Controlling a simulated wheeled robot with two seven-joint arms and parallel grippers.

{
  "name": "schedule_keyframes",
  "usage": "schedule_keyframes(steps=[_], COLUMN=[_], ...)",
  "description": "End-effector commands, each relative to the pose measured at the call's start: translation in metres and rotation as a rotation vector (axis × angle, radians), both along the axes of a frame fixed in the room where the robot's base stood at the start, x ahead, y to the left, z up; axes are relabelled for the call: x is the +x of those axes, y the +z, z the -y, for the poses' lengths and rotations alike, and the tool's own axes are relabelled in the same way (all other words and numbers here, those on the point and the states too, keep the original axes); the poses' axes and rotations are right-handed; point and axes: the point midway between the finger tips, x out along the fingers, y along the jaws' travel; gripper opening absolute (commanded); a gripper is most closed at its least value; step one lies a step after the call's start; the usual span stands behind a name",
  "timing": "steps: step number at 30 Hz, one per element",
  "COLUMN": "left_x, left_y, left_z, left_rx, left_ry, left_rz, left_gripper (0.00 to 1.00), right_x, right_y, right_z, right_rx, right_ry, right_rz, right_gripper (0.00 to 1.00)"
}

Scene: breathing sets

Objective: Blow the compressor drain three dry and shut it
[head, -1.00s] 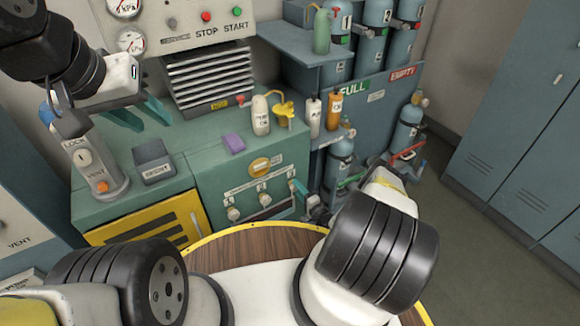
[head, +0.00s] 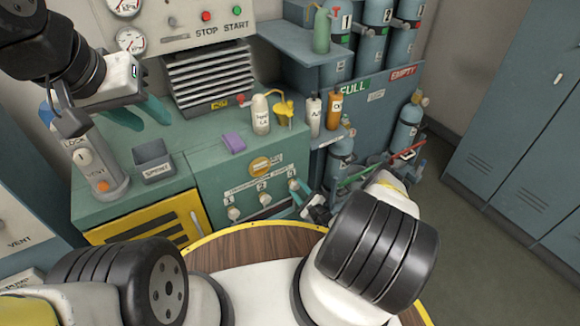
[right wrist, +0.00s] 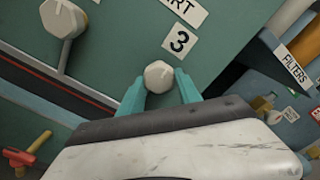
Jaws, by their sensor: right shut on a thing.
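The compressor drain valves sit in a row on the teal cabinet front. Drain three's white knob (right wrist: 158,76) is beneath a "3" label in the right wrist view. My right gripper (right wrist: 160,84) has its teal fingers on both sides of this knob and is shut on it. The knob's mark line runs diagonally. In the head view my right gripper (head: 301,190) is at the right end of the row, largely covering that knob. Drain one's knob (head: 233,213) and drain two's knob (head: 264,199) are clear. My left gripper (head: 143,113) is open and empty above the cabinet top.
Gas cylinders (head: 340,160) stand right of the cabinet.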

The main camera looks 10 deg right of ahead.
Motion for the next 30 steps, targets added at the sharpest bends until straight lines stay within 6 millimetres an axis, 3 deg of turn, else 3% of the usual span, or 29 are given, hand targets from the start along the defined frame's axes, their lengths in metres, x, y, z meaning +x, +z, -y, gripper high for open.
schedule_keyframes(steps=[22,23,24,26,30], left_x=[0.0000,0.0000,0.0000,0.0000,0.0000], left_y=[0.0000,0.0000,0.0000,0.0000,0.0000], left_z=[0.0000,0.0000,0.0000,0.0000,0.0000], left_rx=[0.000,0.000,0.000,0.000,0.000], left_ry=[0.000,0.000,0.000,0.000,0.000], left_rz=[0.000,0.000,0.000,0.000,0.000], left_gripper=[0.36,0.36,0.36,0.36,0.36], right_x=[-0.0008,-0.0008,-0.0007,-0.0007,-0.0005], right_y=[-0.0013,-0.0013,-0.0012,-0.0011,-0.0009], right_z=[0.0008,0.0008,0.0007,0.0005,0.0001], right_rx=[0.079,0.079,0.079,0.078,0.078], right_ry=[-0.002,-0.002,-0.002,-0.002,-0.001], right_rz=[-0.031,-0.031,-0.031,-0.031,-0.030], right_gripper=[0.00,0.47,0.54,0.62,0.62])
